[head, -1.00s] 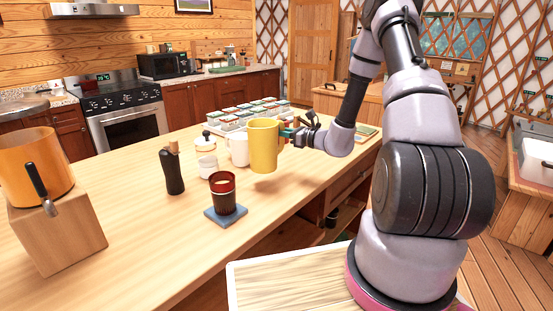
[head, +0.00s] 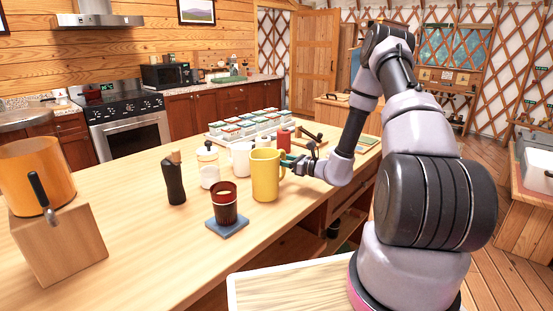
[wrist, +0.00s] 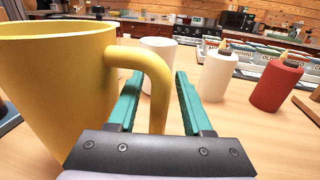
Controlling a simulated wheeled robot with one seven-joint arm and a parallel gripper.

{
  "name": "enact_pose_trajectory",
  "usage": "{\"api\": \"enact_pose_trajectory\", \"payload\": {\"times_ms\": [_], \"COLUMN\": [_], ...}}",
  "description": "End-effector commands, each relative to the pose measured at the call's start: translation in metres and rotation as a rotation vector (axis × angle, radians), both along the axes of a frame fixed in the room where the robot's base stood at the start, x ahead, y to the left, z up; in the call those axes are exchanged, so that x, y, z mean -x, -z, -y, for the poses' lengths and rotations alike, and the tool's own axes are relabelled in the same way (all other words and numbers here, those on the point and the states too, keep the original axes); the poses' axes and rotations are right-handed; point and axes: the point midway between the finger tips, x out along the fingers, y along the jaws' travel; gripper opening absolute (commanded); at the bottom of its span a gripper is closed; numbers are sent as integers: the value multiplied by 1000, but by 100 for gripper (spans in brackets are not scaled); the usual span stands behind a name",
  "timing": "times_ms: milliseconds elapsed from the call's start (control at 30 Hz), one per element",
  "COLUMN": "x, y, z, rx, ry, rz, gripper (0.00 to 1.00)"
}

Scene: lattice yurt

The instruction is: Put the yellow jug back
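The yellow jug (head: 265,178) is upright and appears to stand on the wooden counter, right of the dark red cup and in front of the white mug. In the wrist view the jug (wrist: 55,85) fills the left side, its handle pointing toward the right. My gripper (head: 288,161) is at the handle, on the jug's right side. In the wrist view the teal fingers of my gripper (wrist: 158,76) stand apart on either side of the handle, with gaps visible beside it. The jug's base is out of the wrist view.
The dark red cup (head: 224,204) stands on a blue coaster (head: 228,229). The white mug (head: 240,160), a white bottle (head: 208,172), a red bottle (wrist: 277,86) and a dark mill (head: 174,180) stand close by. A rack of jars (head: 250,125) is behind.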

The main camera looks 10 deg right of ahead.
Motion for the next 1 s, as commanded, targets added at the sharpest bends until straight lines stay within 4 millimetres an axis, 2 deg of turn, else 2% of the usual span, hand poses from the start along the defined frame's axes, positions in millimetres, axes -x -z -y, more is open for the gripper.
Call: {"api": "enact_pose_trajectory", "payload": {"times_ms": [367, 567, 800, 1000], "x": [1, 22, 57, 76], "y": [-3, -3, -3, -2], "z": [1, 25, 64, 83], "rx": [0, 0, -1, 0], "ry": [1, 4, 4, 2], "rz": [0, -3, -1, -1], "gripper": [52, 52, 52, 52]}}
